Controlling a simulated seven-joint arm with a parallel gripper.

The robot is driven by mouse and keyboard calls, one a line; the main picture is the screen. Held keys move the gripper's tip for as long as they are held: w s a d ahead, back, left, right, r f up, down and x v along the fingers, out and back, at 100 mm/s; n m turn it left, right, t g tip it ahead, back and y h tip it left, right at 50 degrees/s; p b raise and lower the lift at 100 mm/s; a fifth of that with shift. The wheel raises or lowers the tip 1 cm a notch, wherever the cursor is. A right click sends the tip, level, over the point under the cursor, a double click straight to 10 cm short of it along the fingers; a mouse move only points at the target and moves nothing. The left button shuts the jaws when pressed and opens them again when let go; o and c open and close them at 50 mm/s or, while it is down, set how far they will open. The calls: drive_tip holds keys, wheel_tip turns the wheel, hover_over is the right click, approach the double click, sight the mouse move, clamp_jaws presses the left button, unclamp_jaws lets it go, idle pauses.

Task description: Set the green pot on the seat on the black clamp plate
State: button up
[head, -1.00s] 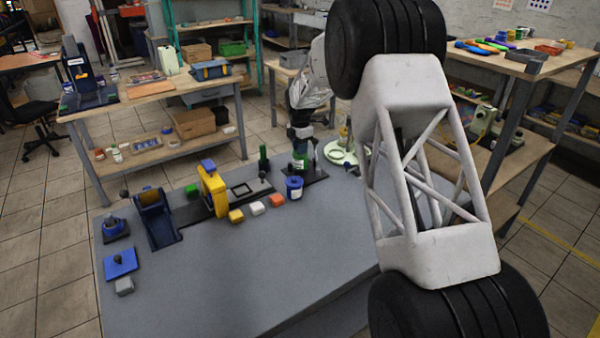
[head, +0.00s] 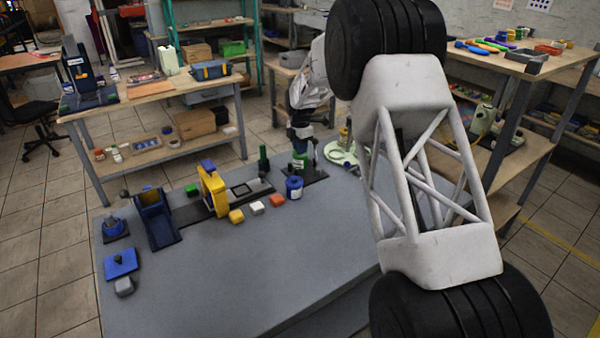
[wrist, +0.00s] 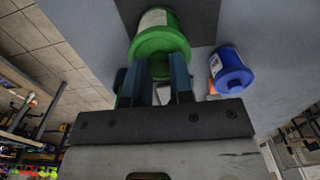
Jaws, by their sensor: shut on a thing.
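The green pot (head: 300,161) has a pale label and looks upright at the back of the grey table. It also shows in the wrist view (wrist: 165,38), label facing away from the fingers. My gripper (head: 302,143) is above it in the head view. In the wrist view my gripper's two fingers (wrist: 165,78) are closed at the pot's top end. A black plate (head: 316,175) lies at and under the pot, and a dark plate (wrist: 200,15) shows behind it in the wrist view. I cannot tell whether the pot touches the plate; the seat is hidden.
A blue pot (head: 294,188) stands close in front of the green pot. A green upright piece (head: 263,158) is to its left, and a pale green round base (head: 341,153) to its right. A yellow frame (head: 213,190) and small blocks stand further left.

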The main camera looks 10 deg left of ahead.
drive_tip(key=shift+f, duration=0.95)
idle(1.2)
drive_tip(key=o, duration=0.7)
drive_tip(key=shift+r, duration=3.9)
